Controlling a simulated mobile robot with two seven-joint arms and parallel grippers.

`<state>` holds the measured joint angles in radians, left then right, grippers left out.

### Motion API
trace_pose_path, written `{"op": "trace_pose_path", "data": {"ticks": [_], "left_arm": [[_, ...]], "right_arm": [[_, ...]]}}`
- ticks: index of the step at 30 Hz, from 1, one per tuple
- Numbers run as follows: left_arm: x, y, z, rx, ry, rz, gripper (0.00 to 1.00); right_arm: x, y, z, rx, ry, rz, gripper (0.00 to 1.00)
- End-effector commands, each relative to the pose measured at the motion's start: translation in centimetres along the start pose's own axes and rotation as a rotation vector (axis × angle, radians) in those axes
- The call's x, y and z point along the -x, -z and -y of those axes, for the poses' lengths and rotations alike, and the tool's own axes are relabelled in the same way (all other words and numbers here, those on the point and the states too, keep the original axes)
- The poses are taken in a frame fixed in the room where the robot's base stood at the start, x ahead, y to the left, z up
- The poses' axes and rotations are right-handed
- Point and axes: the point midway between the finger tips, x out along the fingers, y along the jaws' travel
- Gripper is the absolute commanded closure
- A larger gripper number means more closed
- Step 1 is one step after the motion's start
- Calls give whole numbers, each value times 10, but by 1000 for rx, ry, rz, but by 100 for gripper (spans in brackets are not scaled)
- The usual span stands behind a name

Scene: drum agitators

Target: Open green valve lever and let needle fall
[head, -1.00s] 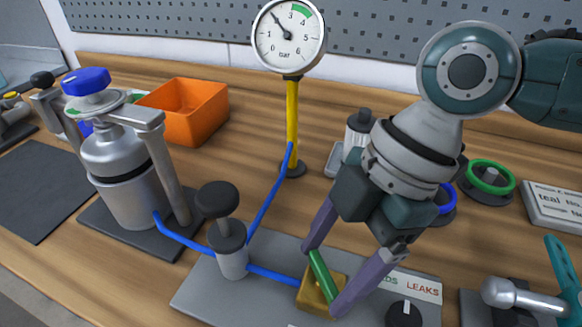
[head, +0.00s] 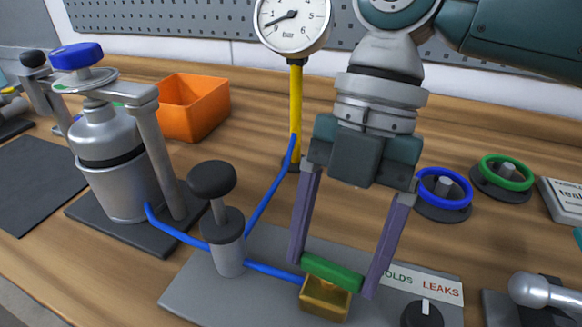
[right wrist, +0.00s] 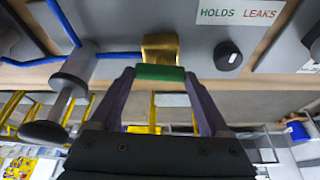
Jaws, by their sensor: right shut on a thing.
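The green valve lever (head: 333,272) sits on top of the brass valve block (head: 325,299) on a grey plate. My right gripper (head: 333,280) is shut on the lever, with one purple finger at each end; the right wrist view shows the lever (right wrist: 160,72) between both fingers. The lever lies roughly in line with the blue hose (head: 272,271) entering the block. The pressure gauge (head: 292,20) stands on a yellow post; its needle points left and slightly down, in the low part of the dial. The dial's top is cut off. My left gripper is out of view.
A black-knobbed pump (head: 225,225) stands left of the block on the same plate. A silver canister (head: 110,165) and an orange bin (head: 190,107) are further left. Right are a HOLDS/LEAKS label (head: 425,285), a black knob (head: 424,312), and blue (head: 444,188) and green (head: 502,172) wheels.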

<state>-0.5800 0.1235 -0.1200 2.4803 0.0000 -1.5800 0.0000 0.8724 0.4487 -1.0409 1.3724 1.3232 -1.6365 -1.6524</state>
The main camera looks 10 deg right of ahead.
Motion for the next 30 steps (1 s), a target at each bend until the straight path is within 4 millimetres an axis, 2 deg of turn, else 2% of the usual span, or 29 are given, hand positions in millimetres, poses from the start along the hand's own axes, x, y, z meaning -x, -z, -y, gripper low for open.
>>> {"op": "trace_pose_path", "data": {"ticks": [17, 18, 23, 30], "left_arm": [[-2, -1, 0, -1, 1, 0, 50], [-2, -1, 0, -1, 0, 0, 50], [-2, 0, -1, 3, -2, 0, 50], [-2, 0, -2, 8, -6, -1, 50]], "right_arm": [[0, 0, -1, 34, 12, 1, 76], [0, 0, -1, 34, 12, 1, 19], [0, 0, -1, 33, 12, 1, 1], [1, 0, 0, 32, 13, 1, 0]]}}
